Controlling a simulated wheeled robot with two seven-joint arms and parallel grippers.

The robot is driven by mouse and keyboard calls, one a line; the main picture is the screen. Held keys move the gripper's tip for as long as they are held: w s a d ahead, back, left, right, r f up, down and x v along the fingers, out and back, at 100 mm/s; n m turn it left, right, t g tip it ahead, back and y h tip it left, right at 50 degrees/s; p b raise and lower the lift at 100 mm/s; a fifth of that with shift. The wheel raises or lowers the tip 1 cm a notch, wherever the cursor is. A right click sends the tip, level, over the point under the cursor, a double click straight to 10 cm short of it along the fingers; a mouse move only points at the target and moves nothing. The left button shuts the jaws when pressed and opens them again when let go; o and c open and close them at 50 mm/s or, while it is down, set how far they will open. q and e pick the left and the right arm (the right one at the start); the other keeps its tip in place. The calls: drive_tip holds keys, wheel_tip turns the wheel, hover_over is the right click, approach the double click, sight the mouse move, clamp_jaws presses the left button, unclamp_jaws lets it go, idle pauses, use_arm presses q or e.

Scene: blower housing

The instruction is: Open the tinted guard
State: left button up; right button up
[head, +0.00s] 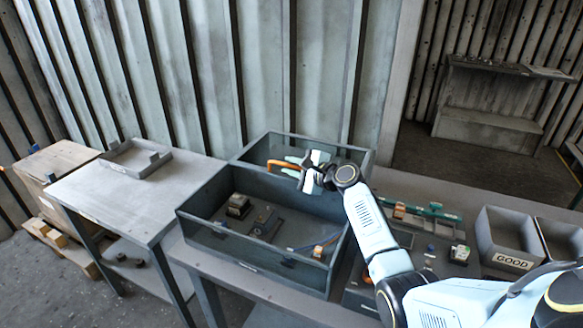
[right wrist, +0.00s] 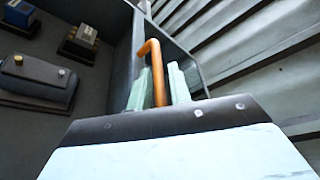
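An orange bent handle (head: 284,165) sticks out at the back of the tray. My right gripper (head: 299,168) is at this handle, reaching in from the right. In the right wrist view the orange handle (right wrist: 157,75) lies between the two pale green fingers, which look closed on it. Contact on both sides is hard to confirm. My left gripper is not in view.
The grey tray (head: 190,228) holds several small parts. A side table (head: 105,205) with a small tray (head: 136,161) stands left. A bin marked GOOD (head: 511,262) stands right, with loose parts beside it. A ribbed wall rises behind. Free room lies above the tray.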

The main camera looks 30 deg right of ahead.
drive_tip(key=shift+s, duration=0.1)
drive_tip(key=p+v, duration=0.1)
drive_tip(key=v, duration=1.2)
drive_tip(key=shift+r, duration=0.15)
